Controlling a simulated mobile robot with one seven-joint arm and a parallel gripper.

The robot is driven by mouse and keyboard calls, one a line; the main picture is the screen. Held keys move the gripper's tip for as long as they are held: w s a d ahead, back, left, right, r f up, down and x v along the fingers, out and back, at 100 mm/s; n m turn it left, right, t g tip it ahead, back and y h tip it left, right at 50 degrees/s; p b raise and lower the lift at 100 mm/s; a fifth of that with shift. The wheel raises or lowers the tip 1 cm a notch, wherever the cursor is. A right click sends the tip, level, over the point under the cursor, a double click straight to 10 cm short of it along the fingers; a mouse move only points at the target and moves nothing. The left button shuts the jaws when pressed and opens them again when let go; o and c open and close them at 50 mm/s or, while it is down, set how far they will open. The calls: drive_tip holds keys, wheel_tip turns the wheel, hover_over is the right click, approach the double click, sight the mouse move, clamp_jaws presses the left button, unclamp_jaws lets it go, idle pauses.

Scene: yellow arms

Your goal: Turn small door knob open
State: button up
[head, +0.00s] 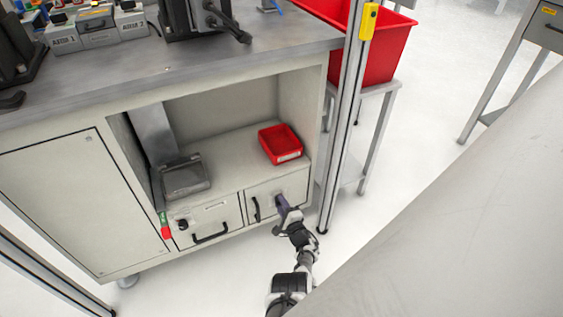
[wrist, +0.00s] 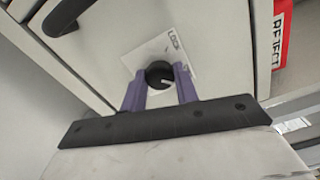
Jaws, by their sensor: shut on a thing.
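The small door knob (wrist: 159,75) is a round black knob with a white mark, set on a white plate with the word LOCK. My gripper (wrist: 160,88) has its two purple fingers on either side of the knob and is shut on it. In the head view my gripper (head: 281,203) reaches the small door (head: 268,190) at the lower right of the cabinet, and it hides the knob there. The small door looks closed. Its black handle (head: 256,209) is left of the gripper and also shows at the top left of the wrist view (wrist: 64,16).
A drawer (head: 207,216) with a black handle is left of the door. A red bin (head: 281,144) and a grey box (head: 184,178) sit on the shelf above. A metal post (head: 343,130) stands right of the cabinet. Open floor lies in front.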

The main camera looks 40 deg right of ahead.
drive_tip(key=shift+w+a, duration=0.1)
idle(0.3)
drive_tip(key=o, duration=1)
